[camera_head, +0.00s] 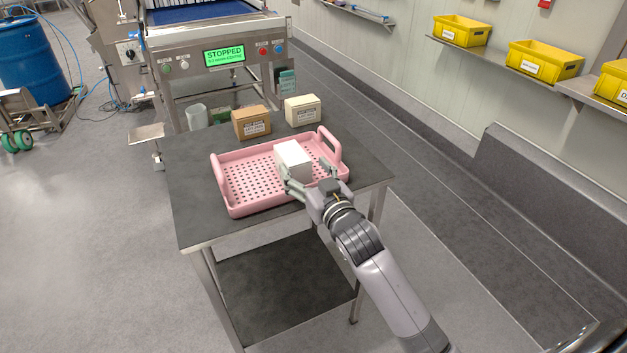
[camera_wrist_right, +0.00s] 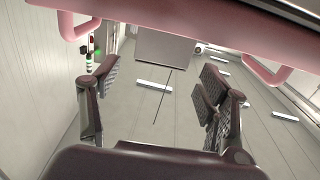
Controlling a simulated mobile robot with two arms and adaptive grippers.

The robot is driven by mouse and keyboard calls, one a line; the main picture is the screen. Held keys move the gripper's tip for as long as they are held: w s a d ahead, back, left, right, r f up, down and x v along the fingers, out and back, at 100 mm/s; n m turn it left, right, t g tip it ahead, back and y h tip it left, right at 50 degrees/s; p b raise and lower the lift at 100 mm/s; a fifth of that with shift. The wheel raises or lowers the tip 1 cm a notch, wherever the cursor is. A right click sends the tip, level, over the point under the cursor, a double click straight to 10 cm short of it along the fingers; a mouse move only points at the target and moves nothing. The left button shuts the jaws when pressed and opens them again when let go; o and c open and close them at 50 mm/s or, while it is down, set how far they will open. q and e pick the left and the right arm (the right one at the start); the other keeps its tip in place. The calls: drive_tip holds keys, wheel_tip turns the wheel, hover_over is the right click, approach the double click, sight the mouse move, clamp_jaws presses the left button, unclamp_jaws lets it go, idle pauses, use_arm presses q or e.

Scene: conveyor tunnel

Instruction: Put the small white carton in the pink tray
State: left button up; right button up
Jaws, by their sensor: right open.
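The small white carton (camera_head: 293,161) stands inside the pink tray (camera_head: 234,211), in its right half. The pink tray lies on the dark table top and has a raised handle at each end. My right gripper (camera_head: 308,177) is open at the carton's near side. Its left finger overlaps the carton's lower front in the head view, and I cannot tell if it touches. The upside-down right wrist view shows the carton (camera_wrist_right: 165,48) beyond and between the spread fingers (camera_wrist_right: 160,85), with nothing gripped. The tray rim (camera_wrist_right: 190,16) also shows there. My left gripper is not in view.
A brown carton (camera_head: 251,122) and a cream carton (camera_head: 302,110) stand on the table behind the tray. The stopped conveyor machine (camera_head: 218,60) is beyond. Bare table (camera_head: 195,205) lies left of the tray. Yellow bins (camera_head: 545,62) sit on a wall shelf at right.

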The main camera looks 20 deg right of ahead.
drive_tip(key=shift+s, duration=2.2)
